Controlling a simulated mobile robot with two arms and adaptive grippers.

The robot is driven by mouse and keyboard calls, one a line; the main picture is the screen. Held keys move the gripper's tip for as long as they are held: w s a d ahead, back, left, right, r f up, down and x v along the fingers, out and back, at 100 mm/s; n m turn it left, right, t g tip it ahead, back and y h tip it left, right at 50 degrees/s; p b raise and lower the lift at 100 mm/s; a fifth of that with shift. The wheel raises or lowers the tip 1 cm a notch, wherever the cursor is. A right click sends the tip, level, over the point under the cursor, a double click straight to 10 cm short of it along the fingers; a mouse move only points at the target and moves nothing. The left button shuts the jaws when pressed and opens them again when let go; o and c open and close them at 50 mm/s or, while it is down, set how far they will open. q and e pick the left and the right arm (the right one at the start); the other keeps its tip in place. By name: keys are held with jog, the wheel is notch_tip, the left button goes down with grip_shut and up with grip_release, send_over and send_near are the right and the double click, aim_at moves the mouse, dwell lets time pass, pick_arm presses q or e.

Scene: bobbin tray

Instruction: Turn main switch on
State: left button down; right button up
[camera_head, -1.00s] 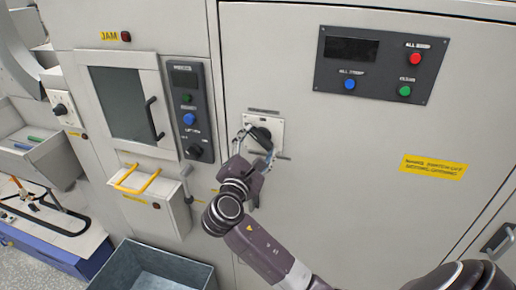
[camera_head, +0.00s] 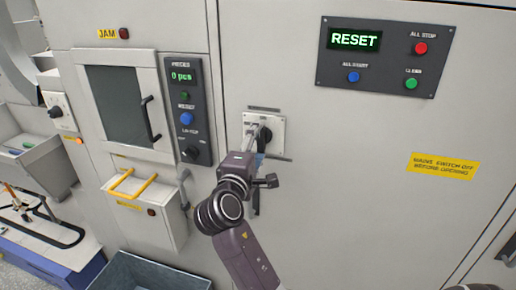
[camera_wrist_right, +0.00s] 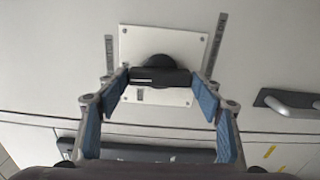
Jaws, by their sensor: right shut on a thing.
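The main switch is a black rotary knob (camera_head: 266,134) on a white square plate (camera_head: 278,122) in the cabinet front. My right gripper (camera_head: 257,139) reaches up to it from below and partly hides it. In the right wrist view the knob's bar (camera_wrist_right: 160,76) lies level between the blue-padded fingers (camera_wrist_right: 162,84), which are closed on its two ends. The right gripper is shut on the knob. The dark panel's display (camera_head: 354,39) is lit and reads RESET. My left gripper is not in view.
The narrow panel (camera_head: 203,125) left of the switch shows a lit "0 pcs". A yellow-handled box (camera_head: 150,215) and an open grey bin (camera_head: 150,275) lie lower left. A door handle (camera_wrist_right: 290,103) shows at right in the wrist view.

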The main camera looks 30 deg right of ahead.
jog(key=shift+m, duration=0.3)
dwell(0.4)
jog(key=o, duration=1.2)
jog(key=shift+c, duration=0.2)
